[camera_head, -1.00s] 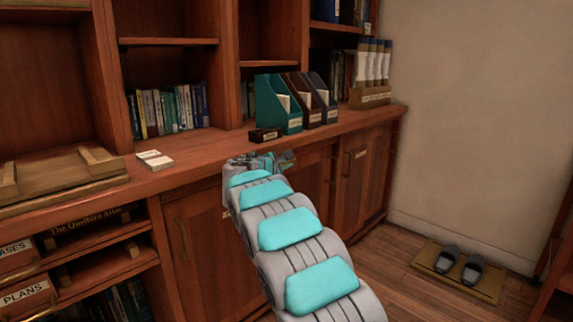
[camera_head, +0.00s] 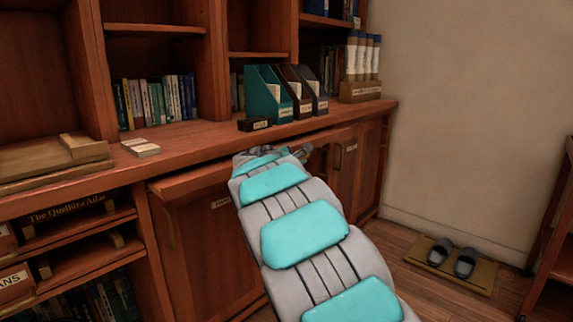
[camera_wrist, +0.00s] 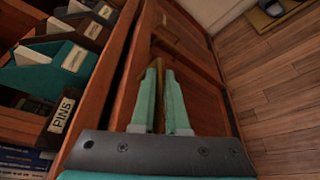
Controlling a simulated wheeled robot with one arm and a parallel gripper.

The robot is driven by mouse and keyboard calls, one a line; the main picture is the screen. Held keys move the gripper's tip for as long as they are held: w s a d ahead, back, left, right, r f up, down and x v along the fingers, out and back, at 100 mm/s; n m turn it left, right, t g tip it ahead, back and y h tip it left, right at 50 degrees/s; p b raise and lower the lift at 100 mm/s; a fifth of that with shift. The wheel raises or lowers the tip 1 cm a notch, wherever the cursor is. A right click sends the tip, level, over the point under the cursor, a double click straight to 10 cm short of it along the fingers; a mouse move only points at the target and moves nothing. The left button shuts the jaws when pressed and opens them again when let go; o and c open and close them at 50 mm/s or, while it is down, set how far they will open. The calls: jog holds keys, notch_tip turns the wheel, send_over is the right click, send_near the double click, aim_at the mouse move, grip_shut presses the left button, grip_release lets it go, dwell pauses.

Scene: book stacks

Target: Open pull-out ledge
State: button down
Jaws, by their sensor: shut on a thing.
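The pull-out ledge (camera_head: 188,181) is a flat reddish wooden board under the counter's front edge. In the head view it sticks out a little over the cabinet doors, and my arm hides its right part. My gripper (camera_head: 303,151) is at the counter front, mostly hidden behind my arm. The exact contact is partly hidden by the fingers.
The counter holds a teal magazine file (camera_head: 267,93), dark files, a small dark box (camera_head: 254,124) and a white stack (camera_head: 141,147). Cabinet doors (camera_head: 205,245) lie below. Slippers on a mat (camera_head: 457,278) lie on the floor at right, where the floor is mostly clear.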

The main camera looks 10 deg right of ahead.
jog(key=s+d+b, duration=0.4)
jog(key=s+d, duration=0.7)
jog(key=s, duration=0.4)
jog(key=shift+s+d, duration=0.25)
jog(key=shift+s, duration=0.15)
jog(key=shift+f, duration=0.1)
jog(key=c, duration=0.9)
grip_release()
jog(key=shift+a, duration=0.1)
jog(key=shift+p+v, duration=0.55)
jog(key=shift+v, duration=3.3)
